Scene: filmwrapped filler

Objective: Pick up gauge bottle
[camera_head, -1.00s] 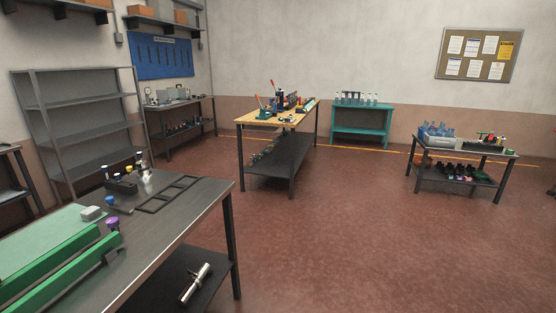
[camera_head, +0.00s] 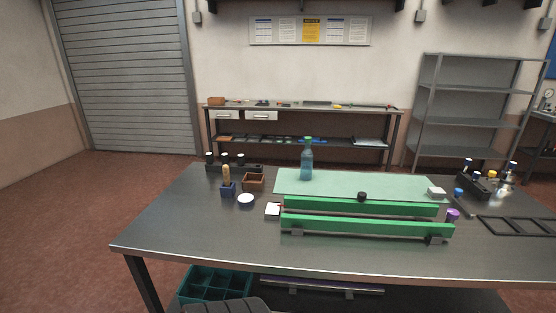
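A blue, see-through bottle with a green cap (camera_head: 307,160) stands upright towards the back of the green mat (camera_head: 350,184) on the metal workbench (camera_head: 200,232). It is the only bottle I see on the mat; I cannot read any marking on it. Neither of my grippers is in view.
Two green rails (camera_head: 365,228) lie along the front of the mat. A brown box (camera_head: 253,182), a blue holder (camera_head: 228,190) and a white-topped round item (camera_head: 246,200) stand to the left. A dark rack (camera_head: 478,184) stands right. The bench's front left is clear.

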